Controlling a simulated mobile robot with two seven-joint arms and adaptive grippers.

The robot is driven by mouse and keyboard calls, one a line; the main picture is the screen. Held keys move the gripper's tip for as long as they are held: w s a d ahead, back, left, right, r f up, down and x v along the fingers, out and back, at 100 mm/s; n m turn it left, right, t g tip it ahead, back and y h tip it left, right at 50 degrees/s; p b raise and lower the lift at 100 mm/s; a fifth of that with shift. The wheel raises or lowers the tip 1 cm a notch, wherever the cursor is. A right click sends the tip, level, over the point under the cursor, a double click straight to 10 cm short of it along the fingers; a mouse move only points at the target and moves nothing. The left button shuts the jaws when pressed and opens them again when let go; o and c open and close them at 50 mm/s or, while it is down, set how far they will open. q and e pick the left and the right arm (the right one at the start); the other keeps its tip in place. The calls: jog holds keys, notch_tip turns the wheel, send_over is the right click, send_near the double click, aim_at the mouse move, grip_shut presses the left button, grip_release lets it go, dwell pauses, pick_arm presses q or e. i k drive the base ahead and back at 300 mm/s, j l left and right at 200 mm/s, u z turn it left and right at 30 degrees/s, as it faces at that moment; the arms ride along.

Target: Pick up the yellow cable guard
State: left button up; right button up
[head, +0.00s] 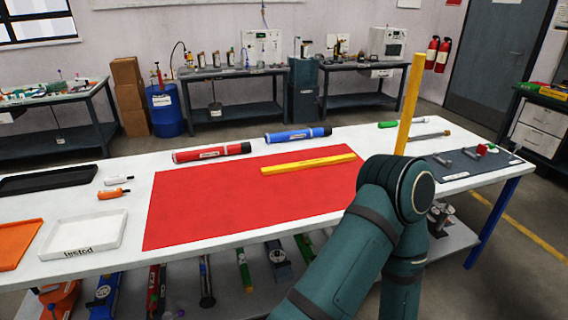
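A long yellow bar (308,163), which looks like a cable guard, lies flat near the back edge of the red mat (200,205). A second long yellow bar (409,105) stands nearly upright at the right, its lower end hidden behind my teal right arm. I cannot tell whether my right gripper holds it, because that gripper is hidden behind the arm. My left arm and gripper are not in view.
A red tube (211,152) and a blue tube (298,135) lie behind the mat on the white table (135,165). White (84,235), orange (14,245) and black (48,180) trays sit at the left. A grey mat (462,166) with small parts lies at the right. Most of the red mat is clear.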

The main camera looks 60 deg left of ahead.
aim_at(278, 169)
jog(key=u, duration=1.8)
jog(key=i+l+z, duration=0.1)
jog(key=i, duration=0.4)
jog(key=i+l+z, duration=0.1)
jog(key=i, duration=0.35)
